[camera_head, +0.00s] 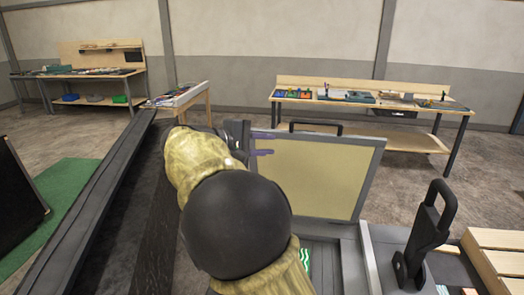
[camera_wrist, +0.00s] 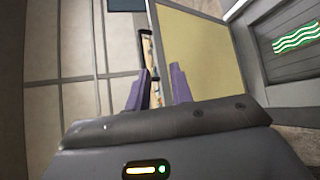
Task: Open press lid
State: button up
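The press lid (camera_head: 315,175) stands raised, close to upright, behind the press base (camera_head: 345,258). Its beige inner face points towards me, and a black handle (camera_head: 315,125) sits on its top edge. The lid fills the upper middle of the wrist view (camera_wrist: 203,50), and its handle shows there too (camera_wrist: 143,43). My gripper (camera_wrist: 158,88) has its two purple fingers apart, with nothing clearly held between them. One finger overlaps the lid's beige face in view. In the head view my gripper (camera_head: 260,152) is at the lid's left edge, mostly hidden by my arm. Contact cannot be told.
A green wavy mark (camera_head: 305,258) shows inside the press base. A black upright lever (camera_head: 428,235) stands to the right, beside wooden slats (camera_head: 497,258). Workbenches (camera_head: 370,105) stand along the far wall, with open floor before them.

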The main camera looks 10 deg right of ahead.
jog(key=shift+s+a+r, duration=0.1)
jog(key=shift+s+a, duration=0.05)
jog(key=shift+a, duration=0.2)
jog(key=shift+c, duration=1)
jog(key=d+f+y, duration=0.1)
jog(key=f, duration=0.2)
jog(key=s+d+f+g+y, duration=0.1)
jog(key=d+f, duration=0.1)
jog(key=f, duration=0.1)
jog(key=s+d+f+g+y, duration=0.1)
jog(key=d+f, duration=0.1)
jog(key=f, duration=0.2)
jog(key=shift+s+y+b, duration=0.2)
jog(key=shift+y+b, duration=0.1)
grip_shut()
jog(key=s+f+m+g+y+b, duration=0.1)
jog(key=s+f+m+y, duration=0.6)
jog(key=s+f, duration=1.3)
jog(key=s+y, duration=0.1)
jog(key=y, duration=0.2)
jog(key=shift+d+f+m+g+b, duration=0.2)
jog(key=shift+f+m+g+b, duration=0.1)
jog(key=shift+f+m+b, duration=0.1)
